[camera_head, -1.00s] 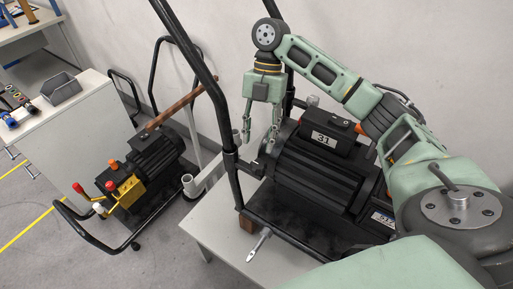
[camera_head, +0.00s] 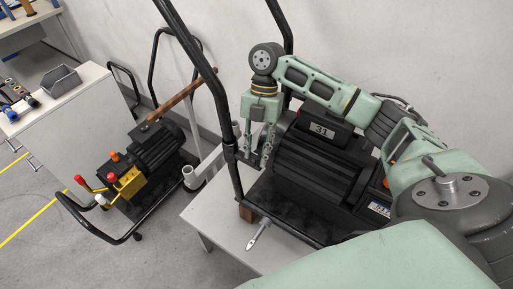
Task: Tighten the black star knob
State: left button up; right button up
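My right gripper (camera_head: 258,152) points down beside the left end of the black motor (camera_head: 326,164) marked 31, next to the black tube frame. Its two fingers are apart with a gap between them. I cannot make out the black star knob for certain; dark fittings on the frame's clamp (camera_head: 232,150) lie just left of and behind the fingers. I cannot tell whether the fingers touch anything. My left gripper is not in view.
A second cart with a yellow-fronted motor (camera_head: 127,185) stands left. A grey bin (camera_head: 61,81) sits on the far-left table. Floor between is clear.

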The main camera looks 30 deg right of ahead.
jog(key=shift+w+a+r, duration=0.1)
jog(key=c, duration=0.4)
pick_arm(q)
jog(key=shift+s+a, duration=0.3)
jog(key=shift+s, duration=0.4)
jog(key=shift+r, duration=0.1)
